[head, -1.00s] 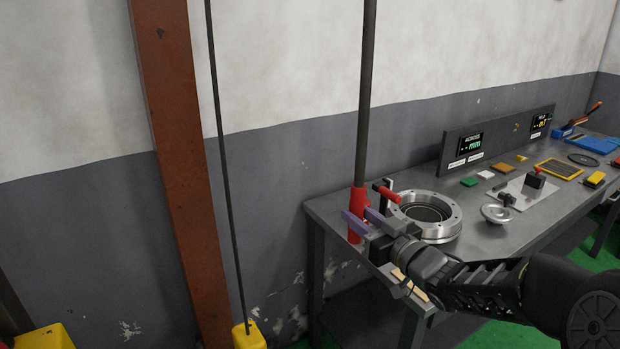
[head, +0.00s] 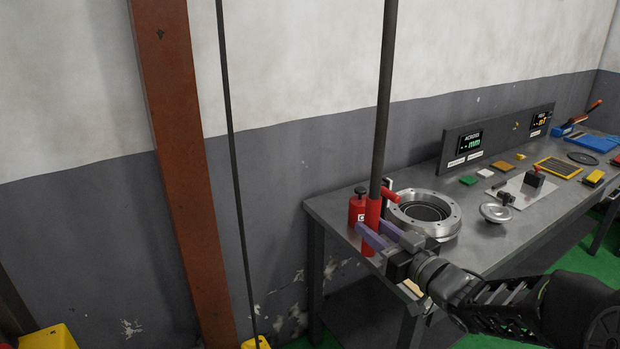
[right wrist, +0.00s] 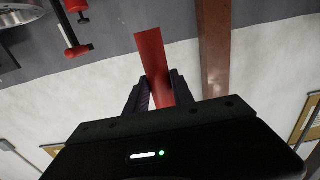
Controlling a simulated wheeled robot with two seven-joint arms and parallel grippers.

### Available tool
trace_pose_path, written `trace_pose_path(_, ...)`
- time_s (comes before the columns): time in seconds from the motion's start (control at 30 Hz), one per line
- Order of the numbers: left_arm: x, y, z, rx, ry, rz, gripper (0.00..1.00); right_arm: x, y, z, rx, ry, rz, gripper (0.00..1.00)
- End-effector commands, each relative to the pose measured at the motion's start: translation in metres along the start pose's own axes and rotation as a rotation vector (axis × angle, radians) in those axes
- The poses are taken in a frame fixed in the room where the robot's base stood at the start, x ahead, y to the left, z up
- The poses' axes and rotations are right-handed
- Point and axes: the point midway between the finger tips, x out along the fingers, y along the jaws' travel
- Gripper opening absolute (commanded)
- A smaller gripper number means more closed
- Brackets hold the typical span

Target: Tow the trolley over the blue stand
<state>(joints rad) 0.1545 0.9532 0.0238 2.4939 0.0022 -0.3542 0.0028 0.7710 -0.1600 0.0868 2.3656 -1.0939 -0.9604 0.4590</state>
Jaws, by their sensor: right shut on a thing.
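A dark pole (head: 384,95) comes down from above the frame and ends in a red grip sleeve (head: 373,212). My right gripper (head: 376,233) is shut around this sleeve near its lower end, at the front left of the bench. In the right wrist view the sleeve (right wrist: 151,55) sits between the two dark fingers. A thin dark cable (head: 233,150) hangs to the left, with a yellow box (head: 255,343) at its lower end, mostly cut off. The trolley and the blue stand cannot be made out. My left gripper is not in view.
The grey bench (head: 330,208) holds a metal ring (head: 425,212), a red bottle (head: 357,203) close behind the sleeve, a handwheel (head: 495,213) and a display panel (head: 495,138). A rusty column (head: 175,150) stands left.

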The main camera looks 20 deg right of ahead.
Motion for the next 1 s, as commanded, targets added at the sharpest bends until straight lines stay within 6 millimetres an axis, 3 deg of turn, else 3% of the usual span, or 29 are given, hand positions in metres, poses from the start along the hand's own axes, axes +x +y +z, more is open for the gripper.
trace_pose_path(0.53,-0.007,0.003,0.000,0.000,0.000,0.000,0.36,-0.028,0.001,0.001,0.002,-0.003,0.003,0.00)
trace_pose_path(0.57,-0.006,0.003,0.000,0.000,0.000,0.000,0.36,-0.028,0.001,0.001,0.001,-0.003,0.002,0.31)
trace_pose_path(0.83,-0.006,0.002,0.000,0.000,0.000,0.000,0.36,-0.027,0.000,0.001,0.001,-0.001,0.001,0.53)
trace_pose_path(1.0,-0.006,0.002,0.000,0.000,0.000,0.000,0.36,-0.027,0.000,0.000,0.001,-0.001,0.000,0.54)
